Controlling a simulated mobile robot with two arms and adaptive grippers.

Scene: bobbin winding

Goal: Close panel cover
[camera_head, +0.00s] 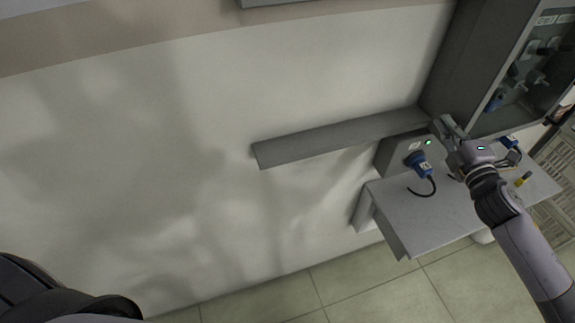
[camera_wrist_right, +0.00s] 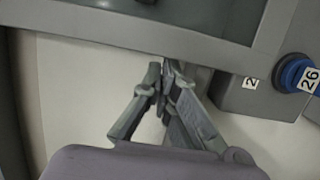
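The panel cover (camera_head: 519,62) is a framed clear pane on the front of a tall grey cabinet (camera_head: 468,55) at the upper right of the head view. Switches and plugs show behind the pane. Its lower frame (camera_wrist_right: 120,35) and dark pane cross the top of the right wrist view. I cannot tell whether the cover lies fully flush. My right gripper (camera_head: 440,124) is at the cabinet's lower left corner. In the wrist view its fingertips (camera_wrist_right: 163,72) are together just below the frame, with nothing visible between them; contact is unclear. My left gripper is out of view.
A grey box (camera_head: 393,153) with a blue plug (camera_head: 421,166) and black cable sits below the cabinet. A light grey table (camera_head: 405,212) stands under my right arm. A long grey ledge (camera_head: 330,140) juts from the wall. The wall and tiled floor at left are clear.

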